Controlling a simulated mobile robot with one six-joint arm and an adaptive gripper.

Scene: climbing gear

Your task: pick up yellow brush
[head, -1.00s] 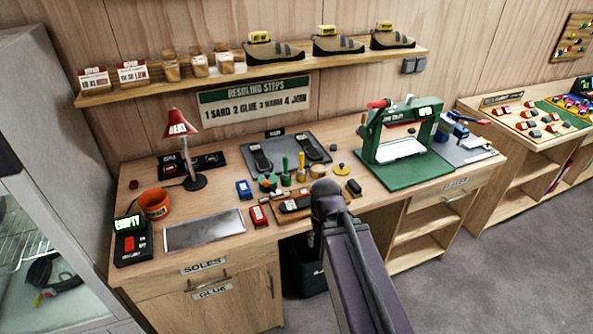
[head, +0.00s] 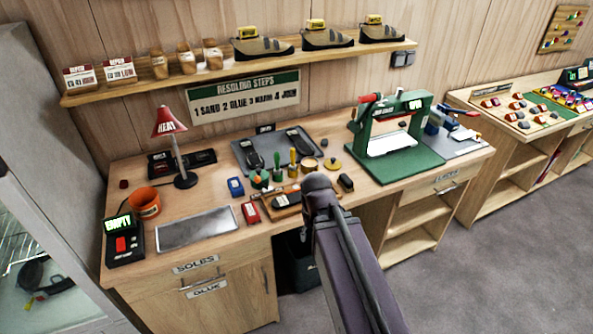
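The yellow brush (head: 293,157) appears as a small upright yellow handle among the tools at the middle of the workbench (head: 225,262). Green-handled tools (head: 277,161) stand just left of it, and a round tan tin (head: 309,164) is to its right. Its lower end is too small to make out. My arm comes up from the bottom of the head view, and its dark end lies just below and right of the brush in the picture. My gripper's fingers do not show; they are hidden by the arm or out of sight.
A wooden board with a dark sole (head: 284,200) and a red block (head: 250,213) lie in front of the tools. A red lamp (head: 168,124) and orange pot (head: 144,201) stand left. A green press (head: 395,150) stands right. The shelf (head: 200,89) holds shoes above.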

